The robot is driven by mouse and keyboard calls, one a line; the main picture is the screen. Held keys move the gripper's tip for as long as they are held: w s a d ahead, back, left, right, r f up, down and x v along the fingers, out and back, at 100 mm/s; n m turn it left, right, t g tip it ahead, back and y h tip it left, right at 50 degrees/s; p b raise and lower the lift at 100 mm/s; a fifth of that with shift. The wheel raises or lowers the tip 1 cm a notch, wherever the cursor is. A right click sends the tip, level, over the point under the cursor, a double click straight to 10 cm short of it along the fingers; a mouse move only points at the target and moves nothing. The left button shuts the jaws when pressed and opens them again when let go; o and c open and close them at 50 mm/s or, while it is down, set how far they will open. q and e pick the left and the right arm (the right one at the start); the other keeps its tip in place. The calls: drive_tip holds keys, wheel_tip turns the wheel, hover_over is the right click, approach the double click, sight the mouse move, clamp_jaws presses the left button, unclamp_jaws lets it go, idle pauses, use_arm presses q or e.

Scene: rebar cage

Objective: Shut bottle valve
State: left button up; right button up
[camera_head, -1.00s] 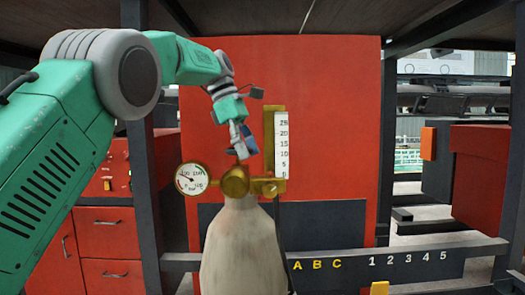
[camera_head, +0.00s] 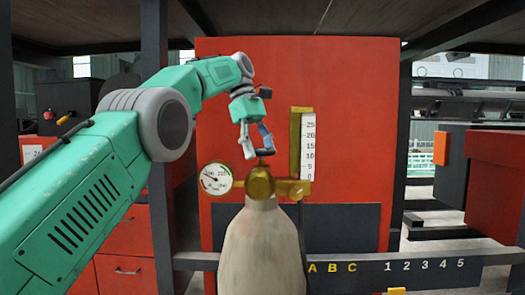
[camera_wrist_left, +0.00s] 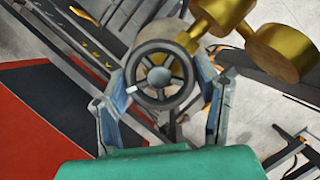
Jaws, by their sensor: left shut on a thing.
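The bottle (camera_head: 262,250) stands upright in the middle of the head view, pale and dirty, with a brass valve body (camera_head: 260,183) on top. A dark round valve handwheel (camera_head: 264,151) sits above the brass. It also shows in the left wrist view as a spoked wheel (camera_wrist_left: 160,48) with a grey hub. My left gripper (camera_head: 255,147) reaches down from above and is shut on the handwheel, one finger on each side. In the left wrist view its fingers (camera_wrist_left: 163,95) flank the wheel. My right gripper is not in view.
A round pressure gauge (camera_head: 216,179) sits left of the valve, and a scaled flow tube (camera_head: 307,146) stands at its right. A red panel (camera_head: 355,110) is behind. A dark post (camera_head: 158,210) stands left. A lettered, numbered rail (camera_head: 430,262) crosses low.

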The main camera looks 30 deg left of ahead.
use_arm(q)
drive_tip(key=shift+f, duration=0.25)
drive_tip(key=o, duration=1.2)
drive_tip(key=shift+c, duration=0.2)
drive_tip(key=shift+w, duration=0.2)
drive_tip(key=shift+s+d+r, duration=0.1)
drive_tip(key=shift+d+r, duration=0.05)
drive_tip(key=shift+d, duration=0.05)
